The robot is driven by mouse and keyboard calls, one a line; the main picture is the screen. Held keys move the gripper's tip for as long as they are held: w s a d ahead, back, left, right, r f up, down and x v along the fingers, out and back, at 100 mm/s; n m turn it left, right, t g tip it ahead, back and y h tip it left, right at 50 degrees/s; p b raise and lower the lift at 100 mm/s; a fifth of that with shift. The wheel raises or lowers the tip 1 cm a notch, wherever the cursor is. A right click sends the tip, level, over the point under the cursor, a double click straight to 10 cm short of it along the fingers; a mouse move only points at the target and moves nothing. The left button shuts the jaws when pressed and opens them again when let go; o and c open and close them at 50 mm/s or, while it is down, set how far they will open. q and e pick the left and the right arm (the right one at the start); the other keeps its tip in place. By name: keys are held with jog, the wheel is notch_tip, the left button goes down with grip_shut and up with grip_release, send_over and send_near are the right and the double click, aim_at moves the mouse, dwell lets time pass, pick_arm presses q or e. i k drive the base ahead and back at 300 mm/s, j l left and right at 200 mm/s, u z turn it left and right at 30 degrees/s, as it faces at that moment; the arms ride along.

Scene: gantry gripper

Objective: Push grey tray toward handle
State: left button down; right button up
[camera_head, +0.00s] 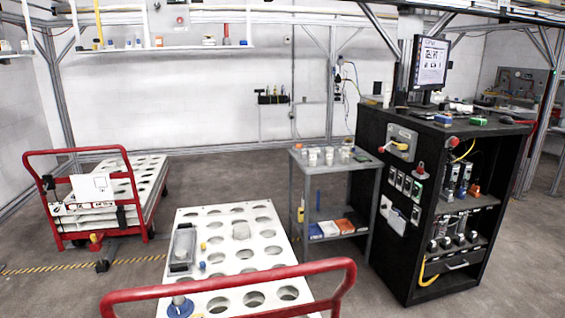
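A grey tray (182,248) lies on the left side of a white board with several round holes (262,240). It is long and narrow, with a dark rim, and lies lengthwise near the board's left edge. A red tubular handle (235,280) crosses the near end of the board at the bottom of the view. The tray is apart from the handle, on its far side. Neither of my grippers shows in the head view.
A grey shelf cart (334,165) and black cabinet (395,235) stand at right. Another red-handled cart (85,152) stands left. Floor between is clear.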

aim_at(185, 235)
jog(key=i+j+u, duration=0.1)
jog(key=j+u, duration=0.2)
jog(key=i+j+u, duration=0.1)
jog(key=j+u, duration=0.2)
jog(key=j, duration=0.2)
jog(key=i+j+u, duration=0.4)
jog(key=j+u, duration=0.2)
jog(key=i+j+u, duration=0.7)
jog(key=i, duration=0.2)
jog(key=i+z, duration=0.4)
jog(key=i+j+z, duration=0.35)
jog(key=i, duration=0.2)
jog(key=i+z, duration=0.7)
jog(key=z, duration=0.2)
jog(key=i+j+z, duration=0.1)
jog(key=i+z, duration=0.2)
jog(key=z, duration=0.15)
jog(key=i+j+z, duration=0.3)
jog(key=z, duration=0.15)
jog(key=i+j+z, duration=0.25)
jog(key=z, duration=0.2)
jog(key=j, duration=0.1)
